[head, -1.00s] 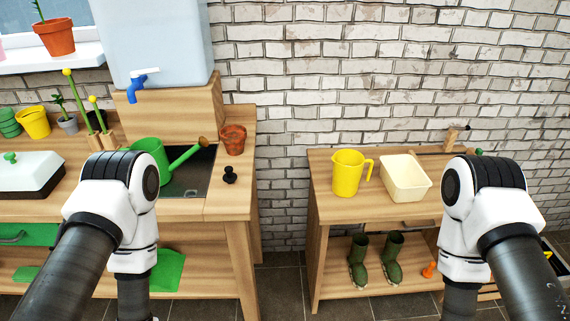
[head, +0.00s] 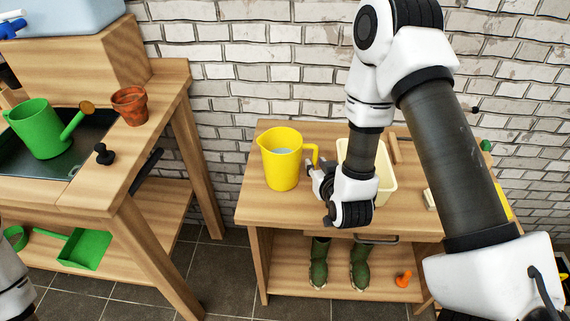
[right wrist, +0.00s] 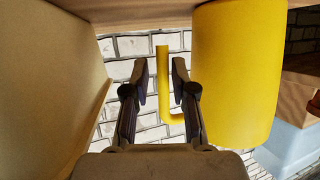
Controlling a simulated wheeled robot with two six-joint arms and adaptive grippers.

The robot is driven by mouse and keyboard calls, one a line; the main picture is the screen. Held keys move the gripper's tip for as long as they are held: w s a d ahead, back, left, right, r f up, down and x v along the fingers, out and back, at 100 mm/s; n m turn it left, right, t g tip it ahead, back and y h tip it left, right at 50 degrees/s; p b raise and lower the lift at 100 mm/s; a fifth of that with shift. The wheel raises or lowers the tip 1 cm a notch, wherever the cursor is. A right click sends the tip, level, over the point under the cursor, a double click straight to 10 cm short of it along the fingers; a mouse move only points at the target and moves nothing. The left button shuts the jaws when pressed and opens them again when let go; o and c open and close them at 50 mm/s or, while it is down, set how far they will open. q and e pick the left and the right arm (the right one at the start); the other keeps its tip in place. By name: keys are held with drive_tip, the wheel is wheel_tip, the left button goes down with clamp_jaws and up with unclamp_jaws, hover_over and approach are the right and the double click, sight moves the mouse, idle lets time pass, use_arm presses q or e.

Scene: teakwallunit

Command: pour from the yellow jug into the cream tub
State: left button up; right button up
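The yellow jug (head: 281,170) stands upright on the right wooden table, with pale contents showing inside and its handle to the right. The cream tub (head: 386,178) stands to the right of the jug, partly hidden behind my right arm. My right gripper (head: 318,180) is between jug and tub, low beside the jug's handle. In the right wrist view the fingers (right wrist: 160,72) are open, with the yellow handle (right wrist: 163,90) between them and the jug body (right wrist: 236,75) to the right. A cream surface, apparently the tub (right wrist: 45,90), fills the left. My left gripper is out of view.
The right table (head: 258,205) has a lower shelf with green boots (head: 360,265) and an orange item (head: 403,279). A floor gap separates it from the left bench, which holds a green watering can (head: 38,130) and a terracotta pot (head: 130,106). A brick wall stands behind.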

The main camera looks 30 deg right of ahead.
drive_tip(key=shift+a+x, duration=0.2)
drive_tip(key=shift+x, duration=0.75)
drive_tip(key=shift+d, duration=0.15)
drive_tip(key=c, duration=0.5)
